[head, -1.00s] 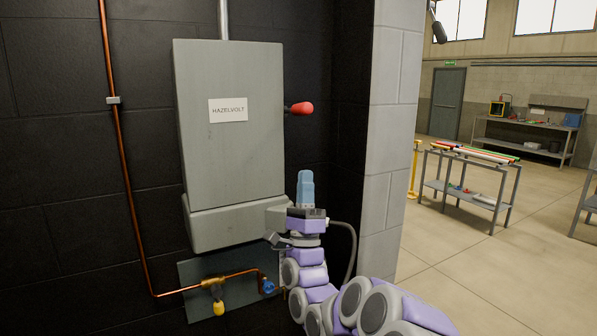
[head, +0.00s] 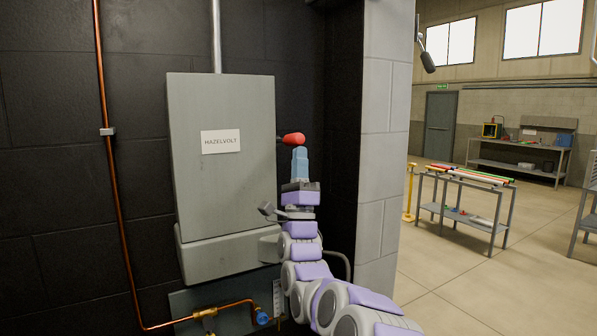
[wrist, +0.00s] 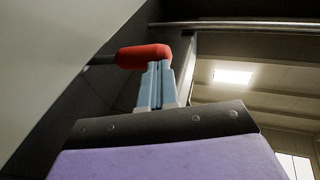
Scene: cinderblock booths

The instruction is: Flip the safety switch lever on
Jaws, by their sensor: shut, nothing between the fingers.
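The safety switch is a grey box (head: 222,180) labelled HAZELVOLT on the dark block wall in the head view. Its lever has a red grip (head: 293,139) that sticks out to the right from the box's upper right side. My gripper (head: 300,150) points upward with its blue fingers together and empty, just below the red grip. In the wrist view the red grip (wrist: 143,57) lies across the tips of the blue fingers (wrist: 157,68). The tips look very close to its underside or touching it; I cannot tell which.
A pale block pillar (head: 383,140) stands close on the right. Beyond it are open floor and a rack (head: 465,205) with coloured rods.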

